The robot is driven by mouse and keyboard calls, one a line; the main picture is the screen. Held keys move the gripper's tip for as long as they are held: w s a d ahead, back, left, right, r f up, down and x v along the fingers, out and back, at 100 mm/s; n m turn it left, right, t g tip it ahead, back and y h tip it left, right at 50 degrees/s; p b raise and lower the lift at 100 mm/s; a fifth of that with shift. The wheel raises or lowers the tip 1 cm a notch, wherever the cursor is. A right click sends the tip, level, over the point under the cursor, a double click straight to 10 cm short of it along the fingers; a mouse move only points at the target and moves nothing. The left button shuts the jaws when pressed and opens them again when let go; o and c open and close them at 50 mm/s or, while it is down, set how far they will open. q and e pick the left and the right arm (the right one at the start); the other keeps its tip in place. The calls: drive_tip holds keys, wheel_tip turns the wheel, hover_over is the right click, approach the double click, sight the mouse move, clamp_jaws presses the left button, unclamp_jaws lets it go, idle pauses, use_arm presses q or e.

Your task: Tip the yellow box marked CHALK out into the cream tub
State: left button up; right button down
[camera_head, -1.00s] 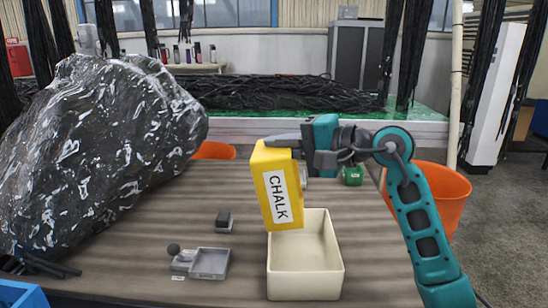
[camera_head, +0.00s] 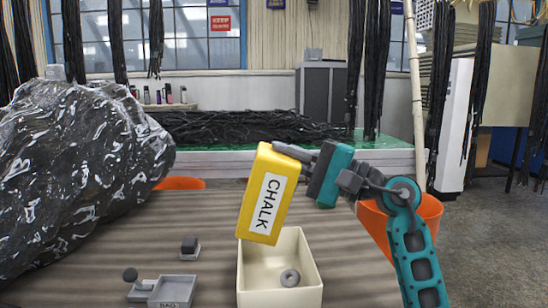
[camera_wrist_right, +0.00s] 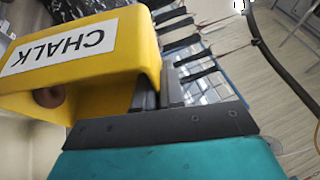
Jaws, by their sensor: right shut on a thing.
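The yellow box marked CHALK (camera_head: 266,195) is tilted in the head view, its lower end leaning left over the cream tub (camera_head: 309,263). My right gripper (camera_head: 290,151) is shut on the box's upper edge. In the right wrist view, the box (camera_wrist_right: 105,48) fills the upper left beside the fingers (camera_wrist_right: 158,95). A grey ring-shaped piece (camera_head: 290,277) lies inside the tub. A round brownish thing (camera_wrist_right: 50,96) shows beside the box's wall in the wrist view; I cannot tell whether it is inside the box. My left gripper is not in view.
A large glossy black bundle (camera_head: 75,175) covers the table's left side. An orange bucket (camera_head: 428,215) stands behind my right arm.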

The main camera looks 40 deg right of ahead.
drive_tip(key=shift+s+d+f+m+t, duration=0.25)
drive_tip(key=shift+s+d+f+t, duration=0.1)
drive_tip(key=shift+d, duration=0.1)
drive_tip(key=shift+s+d+f+m+t, duration=0.2)
drive_tip(key=shift+d+m+t, duration=0.05)
drive_tip(key=shift+d+t, duration=0.15)
use_arm(q)
drive_tip(key=shift+a+f, duration=0.2)
use_arm(e)
drive_tip(key=s+d+f+m+t, duration=0.2)
drive_tip(key=s+d+m+t, duration=0.1)
drive_tip(key=d+m+t, duration=0.1)
drive_tip(key=shift+d+f+t, duration=0.3)
drive_tip(key=shift+f+t, duration=0.1)
drive_tip(key=shift+t, duration=0.15)
